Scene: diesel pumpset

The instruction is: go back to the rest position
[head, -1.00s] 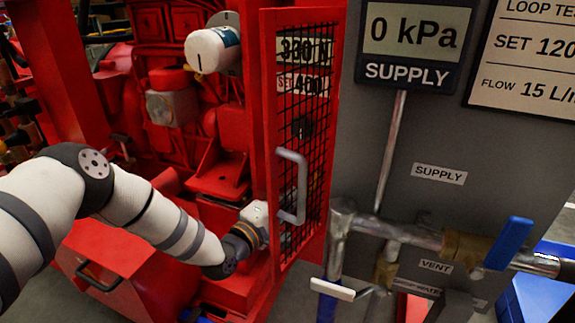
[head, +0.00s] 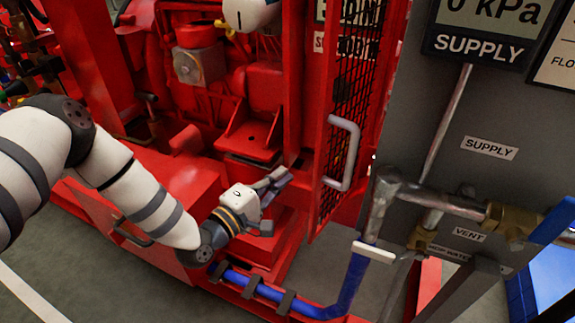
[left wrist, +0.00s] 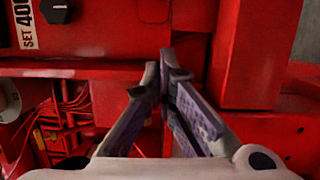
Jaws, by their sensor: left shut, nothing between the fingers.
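My left gripper (head: 274,196) is in the middle of the head view, at the end of my white and grey left arm. It is just left of the mesh door's lower part, in front of the red pumpset (head: 195,170). In the left wrist view my left gripper (left wrist: 170,72) shows its purple-padded fingers meeting at the tips with nothing between them. Red frame parts fill the background behind the fingers. I cannot tell exactly how far the fingertips are from the red metal. My right gripper is not in view.
A red mesh door (head: 360,90) with a grey handle (head: 341,152) stands right of my gripper. A blue hose (head: 310,309) runs below it. Pipes, a blue-handled valve (head: 552,220) and a grey panel (head: 455,115) are at the right. Red wiring (left wrist: 72,110) shows in the wrist view.

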